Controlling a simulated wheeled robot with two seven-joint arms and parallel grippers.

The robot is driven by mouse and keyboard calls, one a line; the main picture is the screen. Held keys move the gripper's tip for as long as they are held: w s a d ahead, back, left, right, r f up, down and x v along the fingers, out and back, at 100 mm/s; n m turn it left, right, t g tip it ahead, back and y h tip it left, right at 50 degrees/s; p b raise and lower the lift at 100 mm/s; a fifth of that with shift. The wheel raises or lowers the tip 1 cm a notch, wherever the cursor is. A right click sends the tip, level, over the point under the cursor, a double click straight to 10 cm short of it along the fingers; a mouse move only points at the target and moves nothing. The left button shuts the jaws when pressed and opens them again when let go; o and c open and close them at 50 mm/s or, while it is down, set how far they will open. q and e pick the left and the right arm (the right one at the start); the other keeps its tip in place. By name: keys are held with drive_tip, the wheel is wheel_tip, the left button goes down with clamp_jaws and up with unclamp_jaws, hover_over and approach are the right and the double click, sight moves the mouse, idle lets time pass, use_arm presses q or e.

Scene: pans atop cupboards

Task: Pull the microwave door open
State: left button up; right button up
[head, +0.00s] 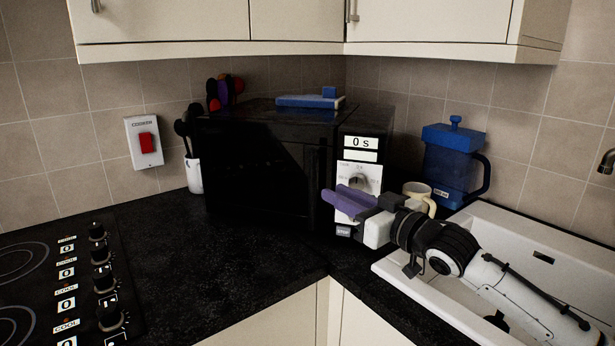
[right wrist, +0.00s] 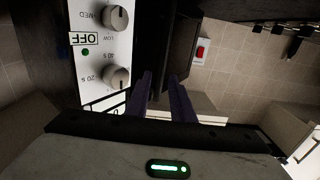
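The black microwave (head: 265,170) stands on the counter in the corner, its dark door facing front and left. In the head view the door looks shut; a small gap cannot be ruled out. Its white control panel (head: 359,178) is right of the door and shows upside down in the right wrist view (right wrist: 101,45). My right gripper (head: 347,203) is in front of the panel's lower part, near the door's right edge. Its purple fingers (right wrist: 161,98) are apart, with a dark microwave part (right wrist: 181,45) just beyond them. Contact cannot be told. My left gripper is not in view.
A blue lidded jug (head: 452,165) and a cream mug (head: 419,196) stand right of the microwave. A white sink (head: 470,232) lies below my right arm. A hob (head: 50,285) is at left. The counter (head: 210,255) before the microwave door is clear.

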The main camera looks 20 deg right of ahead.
sight(315, 182)
drive_tip(key=x, duration=0.5)
drive_tip(key=p+x, duration=0.1)
drive_tip(key=x, duration=0.1)
drive_tip(key=shift+w+a+r, duration=0.3)
drive_tip(key=shift+w+a+f, duration=0.1)
drive_tip(key=shift+w+a, duration=0.1)
drive_tip(key=shift+w, duration=0.35)
clamp_jaws()
